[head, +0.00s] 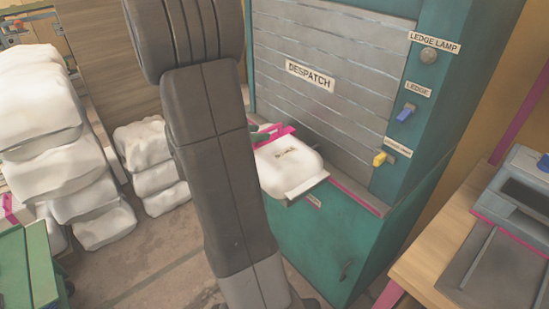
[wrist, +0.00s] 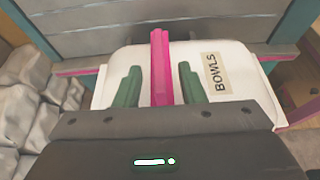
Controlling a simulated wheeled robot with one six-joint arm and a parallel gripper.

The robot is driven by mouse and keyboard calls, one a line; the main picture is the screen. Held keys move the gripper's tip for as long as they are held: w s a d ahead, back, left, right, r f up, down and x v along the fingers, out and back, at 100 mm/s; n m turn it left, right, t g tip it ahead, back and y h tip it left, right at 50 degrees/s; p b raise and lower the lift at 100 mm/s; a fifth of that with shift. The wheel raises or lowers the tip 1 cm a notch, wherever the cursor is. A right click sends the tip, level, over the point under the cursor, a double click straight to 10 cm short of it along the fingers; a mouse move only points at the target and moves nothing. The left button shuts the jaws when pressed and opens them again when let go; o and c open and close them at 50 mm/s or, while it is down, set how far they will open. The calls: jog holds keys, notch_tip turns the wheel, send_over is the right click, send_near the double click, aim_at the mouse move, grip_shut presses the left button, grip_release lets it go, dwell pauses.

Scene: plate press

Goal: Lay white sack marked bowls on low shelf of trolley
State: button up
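The white sack marked BOWLS (head: 288,172) lies on a ledge (head: 310,187) in front of the shutter labelled DESPATCH. In the wrist view, the sack (wrist: 225,62) shows its BOWLS label right of centre and a raised pink strip (wrist: 161,62) across it. My gripper (wrist: 160,82) is at the sack with its two green fingers open, one on each side of the pink strip, with gaps between. In the head view my arm hides part of the sack's left side. A green structure (head: 38,262) at the lower left may be the trolley; its low shelf cannot be made out.
Stacks of white sacks (head: 48,110) stand at the left, with a smaller stack (head: 150,160) beside them. The teal cabinet has a blue switch (head: 406,113) and a yellow one (head: 380,159). A wooden table (head: 430,255) stands at the right. Some floor is clear at the lower left.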

aim_at(263, 130)
jog(key=shift+x, duration=2.35)
jog(key=shift+r, duration=0.2)
grip_shut()
jog(key=shift+w, duration=0.1)
